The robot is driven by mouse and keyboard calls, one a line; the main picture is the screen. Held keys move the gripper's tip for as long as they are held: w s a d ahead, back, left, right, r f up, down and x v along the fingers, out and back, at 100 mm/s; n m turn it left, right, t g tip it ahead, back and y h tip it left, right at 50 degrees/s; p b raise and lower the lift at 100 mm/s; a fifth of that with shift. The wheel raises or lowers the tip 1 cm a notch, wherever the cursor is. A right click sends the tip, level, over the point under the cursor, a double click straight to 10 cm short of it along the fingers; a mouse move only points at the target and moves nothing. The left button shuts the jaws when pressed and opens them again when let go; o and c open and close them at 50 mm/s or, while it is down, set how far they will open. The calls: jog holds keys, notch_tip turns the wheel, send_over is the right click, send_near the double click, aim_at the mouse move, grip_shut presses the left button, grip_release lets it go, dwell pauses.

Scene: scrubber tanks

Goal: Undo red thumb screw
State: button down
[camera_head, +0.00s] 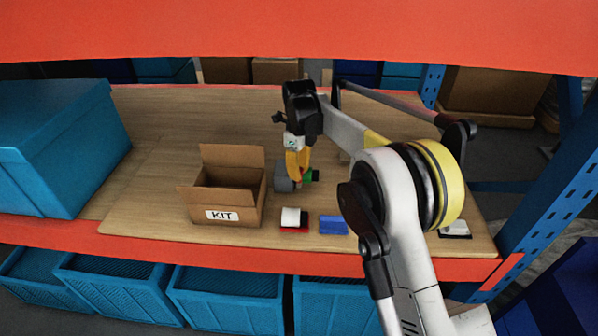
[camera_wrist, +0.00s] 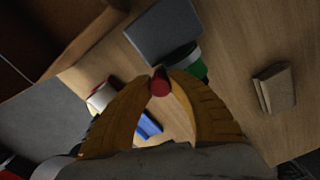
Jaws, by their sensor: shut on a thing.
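The red thumb screw (camera_wrist: 159,86) shows its round red head between the yellow fingertips of my gripper (camera_wrist: 161,80) in the wrist view. My gripper is shut on it. Just beyond are a dark grey block (camera_wrist: 163,32) and a part with green, white and black bands (camera_wrist: 190,62). The grey block also shows in the head view (camera_head: 283,178), with green (camera_head: 308,176) at its right. In the head view my gripper (camera_head: 297,176) points down at this part. The fingers hide the screw's lower end, so I cannot tell whether it is still seated.
An open cardboard KIT box (camera_head: 236,211) stands left of my gripper. A white and red part (camera_head: 293,220) and a blue block (camera_head: 333,225) lie near the front edge. A tan block (camera_wrist: 274,87) lies to the right in the wrist view. A blue bin (camera_head: 60,150) stands far left.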

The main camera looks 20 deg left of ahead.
jog(key=n, duration=0.5)
jog(key=shift+n, duration=1)
jog(key=n, duration=0.3)
jog(key=shift+n, duration=0.4)
jog(key=n, duration=0.3)
